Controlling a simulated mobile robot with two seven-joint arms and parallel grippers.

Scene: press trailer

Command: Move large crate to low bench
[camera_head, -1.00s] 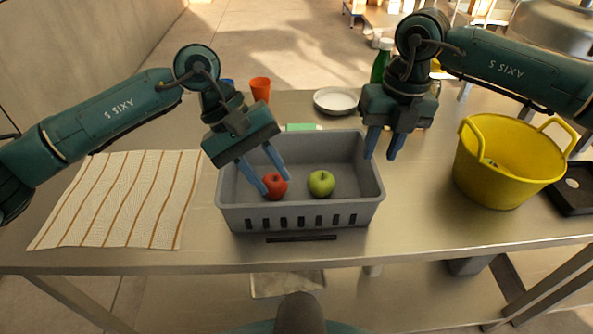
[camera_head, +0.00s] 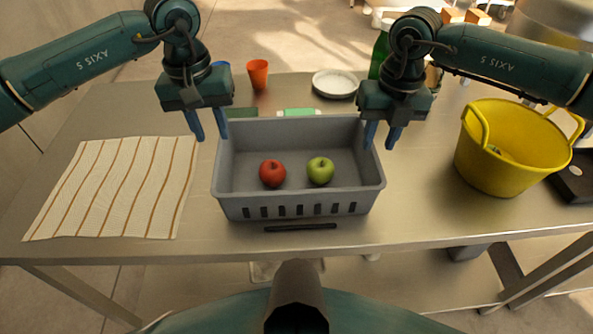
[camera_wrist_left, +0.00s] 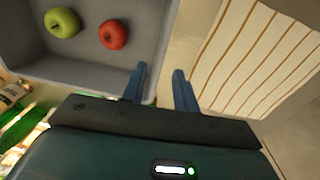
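The large grey crate (camera_head: 299,194) stands on the metal table with a red apple (camera_head: 272,173) and a green apple (camera_head: 320,170) in it. My left gripper (camera_head: 208,125) is open at the crate's left wall. In the left wrist view my left gripper (camera_wrist_left: 160,85) has one blue finger over the crate's (camera_wrist_left: 90,66) rim and the other outside it; contact cannot be told. My right gripper (camera_head: 382,136) is open at the crate's right wall, its fingers on either side of the rim. I cannot make out which surface is the low bench.
A striped cloth (camera_head: 112,190) lies left of the crate. A yellow tub (camera_head: 505,155) stands to the right. Behind are an orange cup (camera_head: 257,74), a white plate (camera_head: 335,83) and a green bottle (camera_head: 379,55). A dark bar (camera_head: 300,227) lies before the crate.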

